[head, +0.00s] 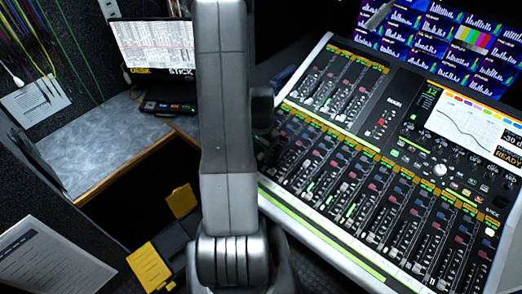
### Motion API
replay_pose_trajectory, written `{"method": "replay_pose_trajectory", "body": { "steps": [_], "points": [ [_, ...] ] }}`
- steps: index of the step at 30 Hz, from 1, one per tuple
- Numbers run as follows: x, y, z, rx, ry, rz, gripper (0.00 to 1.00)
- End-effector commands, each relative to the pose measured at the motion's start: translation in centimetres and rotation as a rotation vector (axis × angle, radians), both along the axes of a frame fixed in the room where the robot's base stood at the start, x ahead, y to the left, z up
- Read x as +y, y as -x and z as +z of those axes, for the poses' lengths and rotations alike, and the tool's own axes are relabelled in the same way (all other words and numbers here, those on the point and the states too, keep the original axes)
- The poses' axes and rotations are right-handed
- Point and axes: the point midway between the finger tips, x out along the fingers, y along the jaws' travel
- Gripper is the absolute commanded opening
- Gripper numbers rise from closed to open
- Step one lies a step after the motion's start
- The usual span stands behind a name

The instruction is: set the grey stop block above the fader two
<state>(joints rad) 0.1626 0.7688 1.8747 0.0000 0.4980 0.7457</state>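The mixing console (325,226) fills the right half of the head view, tilted in the picture, with rows of faders and knobs. A front row of faders (345,190) runs along its near side, and a shorter row (335,85) lies farther back. The channel labels are too small to read, so I cannot tell which is fader two. I cannot make out a grey stop block. My grey arm stands upright across the middle and hides the console's left edge. My gripper is not in view.
A grey desk (95,150) with a wooden edge is at left, with a lit screen (155,45) behind it. Yellow pieces (150,267) on dark objects lie low at left. A printed sheet (50,258) is at lower left. Monitors (455,45) stand behind the console.

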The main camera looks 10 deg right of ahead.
Motion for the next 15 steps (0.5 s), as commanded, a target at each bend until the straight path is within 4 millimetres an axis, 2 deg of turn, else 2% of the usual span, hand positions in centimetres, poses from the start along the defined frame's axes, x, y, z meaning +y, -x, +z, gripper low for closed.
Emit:
{"method": "replay_pose_trajectory", "body": {
  "steps": [12, 15],
  "points": [
    [0.0, 0.03, -0.63, 0.0, 0.0, 0.0, 0.36],
    [0.01, 0.02, -0.62, 0.0, 0.0, 0.0, 0.19]
  ]
}}
